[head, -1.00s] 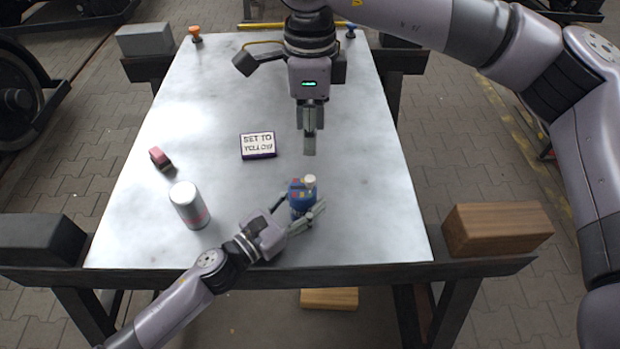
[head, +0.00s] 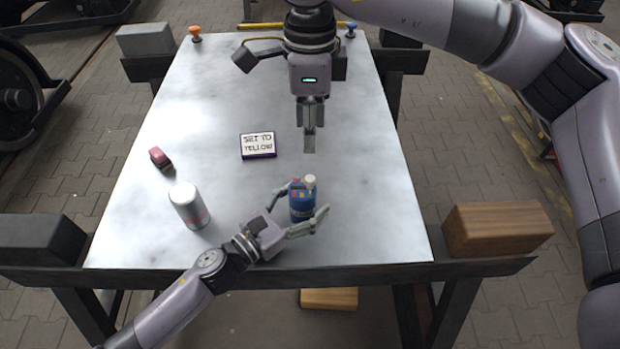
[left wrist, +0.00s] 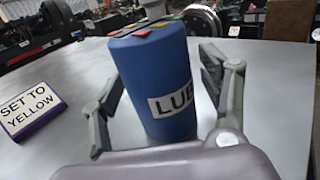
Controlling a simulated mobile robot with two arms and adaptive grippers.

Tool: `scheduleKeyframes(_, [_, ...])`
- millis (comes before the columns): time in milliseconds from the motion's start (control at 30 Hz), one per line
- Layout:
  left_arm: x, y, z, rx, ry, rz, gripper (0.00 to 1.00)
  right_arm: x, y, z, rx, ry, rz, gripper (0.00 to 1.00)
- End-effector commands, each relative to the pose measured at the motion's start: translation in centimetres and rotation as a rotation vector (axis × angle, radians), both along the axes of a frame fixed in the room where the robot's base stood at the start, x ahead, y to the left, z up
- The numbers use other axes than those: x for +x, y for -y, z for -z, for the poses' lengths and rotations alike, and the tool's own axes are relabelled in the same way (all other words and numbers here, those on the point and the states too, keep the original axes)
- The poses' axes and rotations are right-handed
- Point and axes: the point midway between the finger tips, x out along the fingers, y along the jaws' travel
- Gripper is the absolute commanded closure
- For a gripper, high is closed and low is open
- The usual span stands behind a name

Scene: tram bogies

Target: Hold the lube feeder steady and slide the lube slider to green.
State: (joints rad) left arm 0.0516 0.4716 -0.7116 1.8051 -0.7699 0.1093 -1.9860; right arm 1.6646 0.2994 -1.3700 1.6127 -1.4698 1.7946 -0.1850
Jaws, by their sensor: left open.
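The lube feeder (head: 302,207) is a blue upright cylinder near the table's front edge. In the left wrist view it (left wrist: 165,85) carries a partly hidden white "LUB…" label and coloured patches on top. A pale knob (head: 310,181), apparently the lube slider, stands on its top at the right; which colour it is at cannot be told. My left gripper (head: 300,208) is open, with one finger on each side of the feeder; gaps show in the wrist view (left wrist: 162,95). My right gripper (head: 309,143) hangs pointing down, behind and above the feeder; its finger gap is not clear.
A sign (head: 258,145) reads "SET TO YELLOW". A white can (head: 189,206) stands left of the feeder, with a small pink-red object (head: 160,158) behind it. A wooden block (head: 497,229) lies at the right. The table's right side is clear.

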Motion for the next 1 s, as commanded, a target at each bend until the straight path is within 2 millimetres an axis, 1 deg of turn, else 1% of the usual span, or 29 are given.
scheduleKeyframes(167, [-1.0,-1.2,0.2,0.001,-0.003,-0.002,0.31,0.0,0.0,0.0,0.0,0.0,0.0,0.61])
scheduleKeyframes(500, [-5.4,-5.9,0.2,0.0,-0.005,-0.001,0.31,0.0,0.0,0.0,0.0,0.0,0.0,0.61])
scheduleKeyframes(633, [-6.7,-7.4,0.1,0.001,-0.003,-0.002,0.31,0.0,0.0,0.0,0.0,0.0,0.0,0.61])
scheduleKeyframes(800, [-7.7,-8.6,0.1,-0.001,-0.002,-0.001,0.31,0.0,0.0,0.0,0.0,0.0,0.0,0.61])
scheduleKeyframes(1000, [-8.0,-8.9,0.0,0.0,0.0,0.0,0.31,0.0,0.0,0.0,0.0,0.0,0.0,0.61])
